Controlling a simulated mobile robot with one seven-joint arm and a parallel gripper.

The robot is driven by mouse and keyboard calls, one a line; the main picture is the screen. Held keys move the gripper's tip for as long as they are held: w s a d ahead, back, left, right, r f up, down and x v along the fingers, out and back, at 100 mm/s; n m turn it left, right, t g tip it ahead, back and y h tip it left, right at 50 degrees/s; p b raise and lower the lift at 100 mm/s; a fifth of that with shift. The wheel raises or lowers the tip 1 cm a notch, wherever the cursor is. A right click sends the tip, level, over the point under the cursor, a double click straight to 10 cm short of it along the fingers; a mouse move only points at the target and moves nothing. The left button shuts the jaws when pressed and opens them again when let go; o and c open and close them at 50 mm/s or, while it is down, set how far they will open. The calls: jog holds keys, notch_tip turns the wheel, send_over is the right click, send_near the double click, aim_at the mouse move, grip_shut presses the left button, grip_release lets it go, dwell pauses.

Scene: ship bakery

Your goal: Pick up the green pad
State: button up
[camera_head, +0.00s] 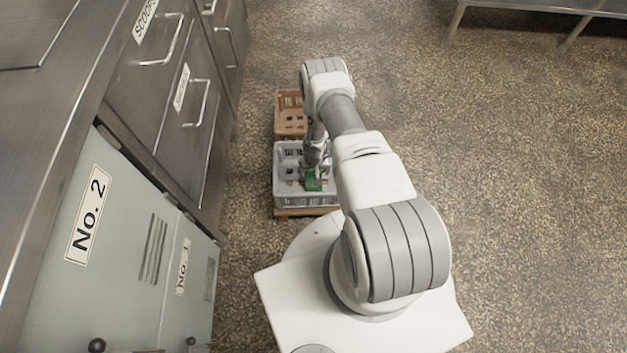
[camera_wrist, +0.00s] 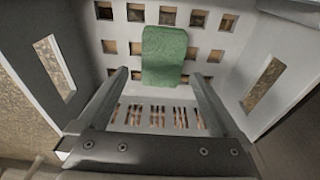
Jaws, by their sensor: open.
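The green pad (camera_wrist: 164,57) lies inside the grey crate (camera_wrist: 215,68), on its slotted floor and close to one wall, as far as the wrist view shows. In the head view the green pad (camera_head: 313,183) shows in the front part of the grey crate (camera_head: 291,202). My gripper (camera_wrist: 162,80) is open and reaches down into the crate. Its two fingertips stand apart, one on each side of the pad's near end, with space between them and the pad. In the head view my gripper (camera_head: 315,165) is partly hidden by my own arm.
An orange-brown crate (camera_head: 290,122) stands just behind the grey one. The grey crate rests on a brown base (camera_head: 300,212) on the speckled floor. Metal drawers and cabinets (camera_head: 130,240) line the left. Open floor (camera_head: 510,180) lies to the right; a metal bench (camera_head: 540,8) stands at the back.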

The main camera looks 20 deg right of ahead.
aim_at(313, 177)
jog(key=f+b, duration=0.1)
jog(key=f, duration=0.2)
jog(key=f+b, duration=0.1)
jog(key=shift+w+f+b, duration=0.35)
jog(key=shift+f, duration=0.05)
jog(key=shift+c, duration=0.2)
jog(key=c, duration=1.1)
notch_tip(313, 177, up, 10)
jog(key=p, duration=0.5)
